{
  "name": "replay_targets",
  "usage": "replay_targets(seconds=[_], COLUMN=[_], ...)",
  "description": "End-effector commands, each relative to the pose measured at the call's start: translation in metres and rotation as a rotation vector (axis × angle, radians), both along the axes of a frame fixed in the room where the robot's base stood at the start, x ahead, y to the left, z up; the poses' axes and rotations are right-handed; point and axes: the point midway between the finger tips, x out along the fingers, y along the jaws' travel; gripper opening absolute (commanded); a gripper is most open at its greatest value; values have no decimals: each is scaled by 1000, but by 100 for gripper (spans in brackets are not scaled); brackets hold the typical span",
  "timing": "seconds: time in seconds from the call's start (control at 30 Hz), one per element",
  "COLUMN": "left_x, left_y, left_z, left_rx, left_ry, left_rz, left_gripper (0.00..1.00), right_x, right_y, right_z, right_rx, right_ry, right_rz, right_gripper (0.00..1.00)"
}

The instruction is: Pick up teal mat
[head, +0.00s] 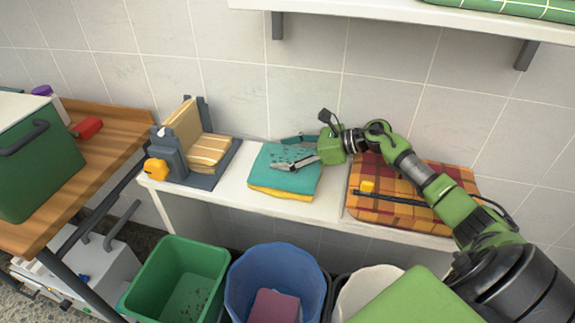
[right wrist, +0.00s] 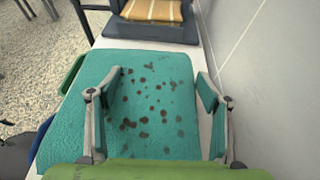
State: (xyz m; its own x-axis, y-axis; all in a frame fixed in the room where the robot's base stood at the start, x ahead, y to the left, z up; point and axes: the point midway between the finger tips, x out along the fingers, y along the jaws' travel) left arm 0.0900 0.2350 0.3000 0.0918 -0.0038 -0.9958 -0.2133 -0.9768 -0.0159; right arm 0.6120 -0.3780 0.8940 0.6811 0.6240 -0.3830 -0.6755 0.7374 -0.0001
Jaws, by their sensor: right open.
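The teal mat (head: 290,177) lies flat on the white shelf, on top of a yellow folded cloth (head: 280,193). It has dark spots, which show clearly in the right wrist view (right wrist: 150,75). My right gripper (head: 284,153) is open just over the mat, pointing left, with nothing between its fingers. In the right wrist view its two fingers (right wrist: 154,108) stand apart above the mat, the right finger near the mat's wall-side edge. I cannot tell whether the fingers touch the mat. My left gripper is not in view.
A grey stand with striped tan cloths (head: 209,150) is left of the mat; an orange plaid cloth (head: 395,205) lies right, under my arm. Below the shelf's front edge are a green bin (head: 170,262) and a blue bin (head: 245,285). The tiled wall is close behind.

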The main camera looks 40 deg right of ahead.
Motion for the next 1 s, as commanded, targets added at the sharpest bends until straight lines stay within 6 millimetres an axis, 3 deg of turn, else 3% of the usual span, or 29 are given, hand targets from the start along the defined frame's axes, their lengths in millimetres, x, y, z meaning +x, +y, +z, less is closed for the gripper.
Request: replay_targets(seconds=[0.07, 0.17, 0.2, 0.67, 0.87, 1.0], left_x=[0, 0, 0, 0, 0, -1], left_y=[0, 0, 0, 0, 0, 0], left_z=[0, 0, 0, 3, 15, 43], left_rx=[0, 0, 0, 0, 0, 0], left_ry=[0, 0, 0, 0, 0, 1], left_rz=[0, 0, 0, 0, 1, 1], left_gripper=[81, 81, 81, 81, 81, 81], right_x=[0, 0, 0, 0, -1, -22], right_y=[0, 0, 0, 0, 0, 8], right_z=[0, 0, 0, 9, 39, 64], right_rx=[0, 0, 0, 0, -3, -3], right_ry=[0, 0, 0, -1, -1, 4], right_rz=[0, 0, 0, 0, 0, 3], right_gripper=[71, 45, 40, 40, 40, 40])
